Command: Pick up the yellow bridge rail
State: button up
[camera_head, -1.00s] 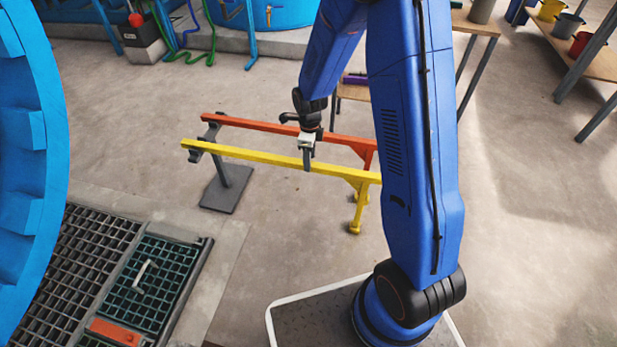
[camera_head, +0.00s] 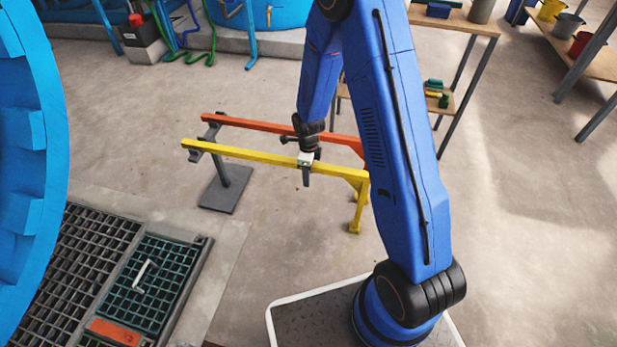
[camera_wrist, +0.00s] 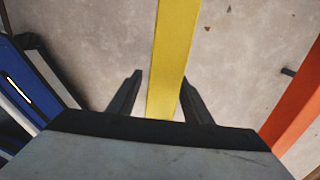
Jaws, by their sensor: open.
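The yellow bridge rail (camera_head: 245,155) is a long bar, its left end resting on a grey stand (camera_head: 225,187). A yellow leg (camera_head: 356,212) drops to the floor near its right end, which my arm partly hides. My gripper (camera_head: 306,178) is at the rail, right of its middle, pointing down. In the wrist view the yellow rail (camera_wrist: 173,60) runs between the two dark, open fingers (camera_wrist: 158,95), with a gap to the left one and the right one close beside it. Contact cannot be told.
An orange rail (camera_head: 255,125) runs parallel behind the yellow one; it also shows in the wrist view (camera_wrist: 295,105) at the right. A big blue ring (camera_head: 35,130) stands at the left, with floor grating (camera_head: 160,270) below. A wooden table (camera_head: 465,22) stands behind my arm.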

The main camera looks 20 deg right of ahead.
jog(key=shift+f, duration=0.15)
grip_shut()
